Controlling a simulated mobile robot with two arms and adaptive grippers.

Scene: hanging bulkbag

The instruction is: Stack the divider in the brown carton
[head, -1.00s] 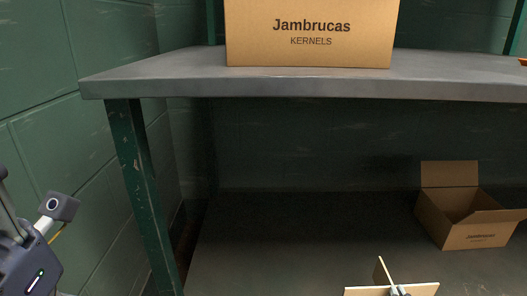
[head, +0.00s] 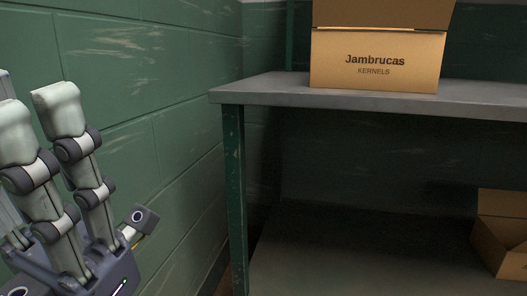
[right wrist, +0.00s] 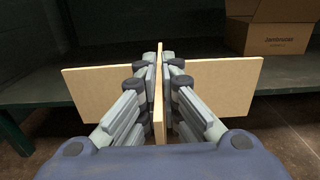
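The divider (right wrist: 225,85), pale wooden boards crossed at right angles, is in my right gripper (right wrist: 160,72), seen in the right wrist view. The fingers are shut on both sides of its upright middle board. My right gripper and the divider are outside the head view. A brown carton (head: 378,62) labelled Jambrucas Kernels stands on the upper shelf. A smaller open brown carton (head: 498,245) sits on the lower shelf, cut off at the right edge; a labelled carton also shows at upper right in the right wrist view (right wrist: 280,38). My left gripper (head: 38,108) is raised, fingers apart and empty.
The grey upper shelf (head: 270,92) has a front edge and a green post (head: 235,190) at its left end. A green block wall (head: 150,60) stands close to my left gripper. The lower shelf (head: 340,255) is mostly bare.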

